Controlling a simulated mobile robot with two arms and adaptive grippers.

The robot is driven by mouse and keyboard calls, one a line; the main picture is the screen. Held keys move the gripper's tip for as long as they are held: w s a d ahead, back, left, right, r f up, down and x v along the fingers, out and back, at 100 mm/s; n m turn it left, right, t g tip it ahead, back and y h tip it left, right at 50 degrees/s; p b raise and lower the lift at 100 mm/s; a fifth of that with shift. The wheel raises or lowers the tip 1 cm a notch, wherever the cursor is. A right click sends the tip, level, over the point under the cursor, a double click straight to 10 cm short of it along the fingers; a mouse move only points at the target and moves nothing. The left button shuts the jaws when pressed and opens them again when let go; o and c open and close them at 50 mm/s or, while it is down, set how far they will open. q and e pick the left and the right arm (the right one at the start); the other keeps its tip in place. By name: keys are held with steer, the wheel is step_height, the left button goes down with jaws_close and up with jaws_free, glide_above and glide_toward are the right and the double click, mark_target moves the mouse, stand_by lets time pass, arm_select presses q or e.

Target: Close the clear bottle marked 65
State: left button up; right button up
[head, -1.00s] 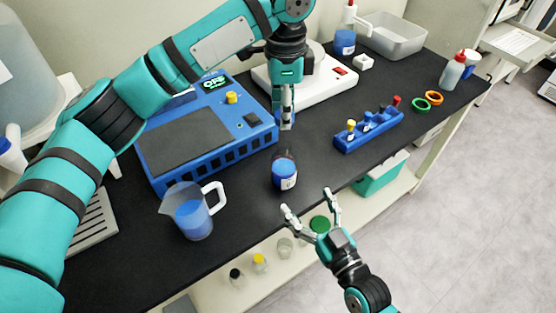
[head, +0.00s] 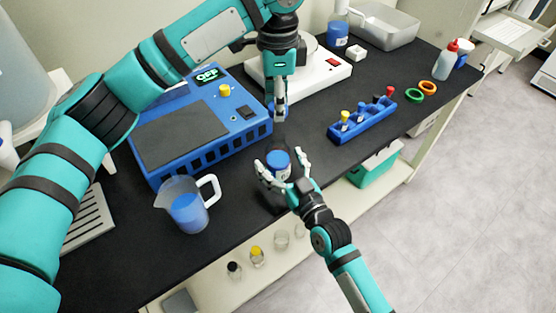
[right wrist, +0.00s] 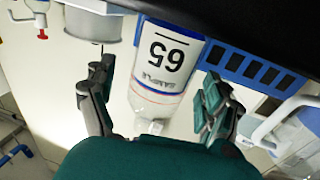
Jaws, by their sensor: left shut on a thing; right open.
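The bottle marked 65 (head: 278,161) stands upright on the black bench, blue showing in its upper part in the head view. In the right wrist view the bottle (right wrist: 166,68) appears upside down, its white 65 label facing the camera. My right gripper (head: 284,168) is open, with one finger on each side of the bottle; gaps show on both sides in the right wrist view (right wrist: 157,85). My left gripper (head: 279,111) points down above and behind the bottle, shut on a small, mostly hidden piece with some blue showing. I cannot tell whether it is a cap.
A blue device (head: 205,130) stands behind left, a beaker of blue liquid (head: 188,205) at front left. A blue rack (head: 361,122) and green and orange rings (head: 420,91) are to the right. A white device (head: 300,72) is behind. The bench front edge is close to the bottle.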

steer(key=shift+w+a, duration=0.2)
steer(key=shift+w, duration=0.25)
jaws_close()
arm_select(q)
steer(key=shift+f, duration=2.45)
